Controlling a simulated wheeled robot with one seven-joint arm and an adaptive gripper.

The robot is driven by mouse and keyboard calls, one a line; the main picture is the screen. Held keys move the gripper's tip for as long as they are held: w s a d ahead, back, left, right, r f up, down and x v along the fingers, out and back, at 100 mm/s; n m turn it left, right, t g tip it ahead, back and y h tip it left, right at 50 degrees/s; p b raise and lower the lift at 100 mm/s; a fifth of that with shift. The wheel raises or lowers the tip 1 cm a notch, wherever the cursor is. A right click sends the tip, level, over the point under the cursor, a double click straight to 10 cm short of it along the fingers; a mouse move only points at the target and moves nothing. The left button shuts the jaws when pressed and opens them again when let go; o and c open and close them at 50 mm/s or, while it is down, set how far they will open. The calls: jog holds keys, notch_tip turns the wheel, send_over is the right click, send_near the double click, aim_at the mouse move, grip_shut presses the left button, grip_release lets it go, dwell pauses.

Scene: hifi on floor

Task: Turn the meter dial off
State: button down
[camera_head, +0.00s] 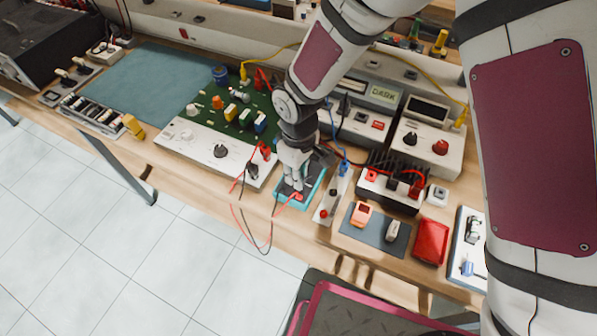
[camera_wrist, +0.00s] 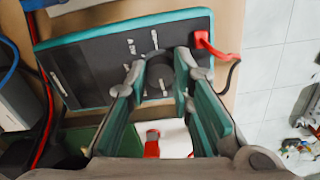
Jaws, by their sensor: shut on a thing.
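The meter (camera_wrist: 95,68) is a dark-faced box with a teal rim. It fills the upper middle of the wrist view, with a red plug (camera_wrist: 204,42) and lead at its right end. Its round dark dial (camera_wrist: 160,70) sits between my fingertips. My gripper (camera_wrist: 166,78) is shut on the dial, one finger on each side. In the head view the meter (camera_head: 313,190) lies near the bench's front edge, and my gripper (camera_head: 294,184) reaches down onto it, hiding the dial. The dial's pointer position cannot be read.
A green circuit board (camera_head: 238,108) with colored parts is left of my gripper. A white strip with a red button (camera_head: 323,214) is close on the right, beside a dark mat with an orange device (camera_head: 361,213). Red and black leads hang over the front edge.

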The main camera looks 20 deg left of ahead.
jog(key=c, duration=1.4)
grip_release()
notch_tip(320, 180, up, 12)
